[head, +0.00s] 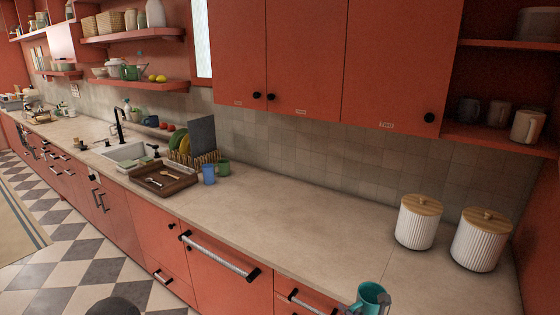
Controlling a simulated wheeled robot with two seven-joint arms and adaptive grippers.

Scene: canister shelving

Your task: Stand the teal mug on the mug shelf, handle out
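The teal mug (369,296) is at the bottom edge of the head view, in front of the counter's front edge, with its open rim facing up. My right gripper (370,305) is mostly cut off by the frame; grey finger parts show against the mug's sides, and it appears shut on the mug. The mug shelf (500,139) is the red open shelf at the far right. My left gripper is out of view.
Two white ribbed canisters with wooden lids, one (418,222) left of the other (480,241), stand on the counter (300,212) below the shelf. Closed red cabinets (385,65) adjoin the shelf's left side. Mid-counter is clear.

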